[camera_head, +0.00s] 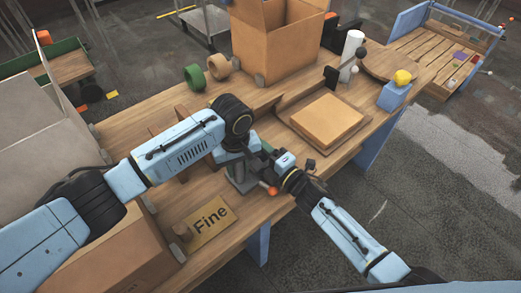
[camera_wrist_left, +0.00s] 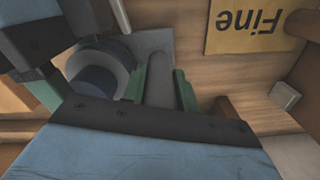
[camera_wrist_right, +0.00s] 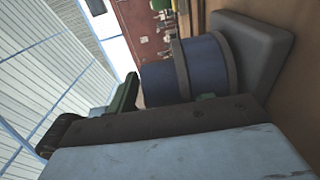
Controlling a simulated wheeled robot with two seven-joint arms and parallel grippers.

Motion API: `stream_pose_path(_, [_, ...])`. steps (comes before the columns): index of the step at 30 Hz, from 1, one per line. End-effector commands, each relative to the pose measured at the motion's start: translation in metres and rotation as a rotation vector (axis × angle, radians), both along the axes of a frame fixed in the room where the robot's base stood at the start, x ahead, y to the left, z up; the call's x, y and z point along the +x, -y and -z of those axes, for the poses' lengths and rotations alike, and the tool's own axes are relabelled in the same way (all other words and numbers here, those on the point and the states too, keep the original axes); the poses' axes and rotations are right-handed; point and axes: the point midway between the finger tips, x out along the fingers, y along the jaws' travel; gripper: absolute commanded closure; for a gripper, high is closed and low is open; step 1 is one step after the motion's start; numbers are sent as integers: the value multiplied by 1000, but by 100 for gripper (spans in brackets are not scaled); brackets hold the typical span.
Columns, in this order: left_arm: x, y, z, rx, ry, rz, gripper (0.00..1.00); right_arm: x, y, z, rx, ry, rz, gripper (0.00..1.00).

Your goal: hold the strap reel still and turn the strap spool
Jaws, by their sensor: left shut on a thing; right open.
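The strap reel (camera_head: 241,182) stands near the front edge of the wooden bench, largely covered by my arms. Its grey post (camera_wrist_left: 161,88) is between the green fingers of my left gripper (camera_wrist_left: 162,88), which is shut on it. The dark blue strap spool (camera_wrist_left: 92,82) with its grey flange is beside that post. It also shows in the right wrist view (camera_wrist_right: 170,82), in front of the grey base (camera_wrist_right: 262,45). My right gripper (camera_wrist_right: 165,98) is open close to the spool; whether its fingers touch the spool cannot be told.
A yellow "Fine" sign (camera_head: 211,221) lies on the bench in front of the reel. An open cardboard box (camera_head: 277,50), green tape (camera_head: 195,77) and a flat carton (camera_head: 327,119) are farther back. A large carton (camera_head: 110,260) stands at front left.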

Motion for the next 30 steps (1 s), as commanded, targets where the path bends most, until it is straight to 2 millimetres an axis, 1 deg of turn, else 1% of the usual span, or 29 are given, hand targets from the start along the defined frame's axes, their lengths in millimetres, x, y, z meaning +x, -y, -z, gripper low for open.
stream_pose_path(5, [-1,1,0,-3,-1,3,100,-13,11,2,-2,-3,1,48])
stream_pose_path(8, [0,1,-1,-3,-1,3,100,-28,22,2,-2,-3,0,48])
stream_pose_path(12, [0,2,-1,-3,0,3,100,-53,42,2,-2,-3,-1,48])
stream_pose_path(18, [0,2,-1,-4,1,2,100,-81,63,1,1,-1,0,48])
stream_pose_path(24, [0,2,-2,-5,2,2,100,-93,73,0,2,1,-1,48])
stream_pose_path(30, [0,2,-2,-5,2,2,100,-94,74,-1,2,1,-1,48])
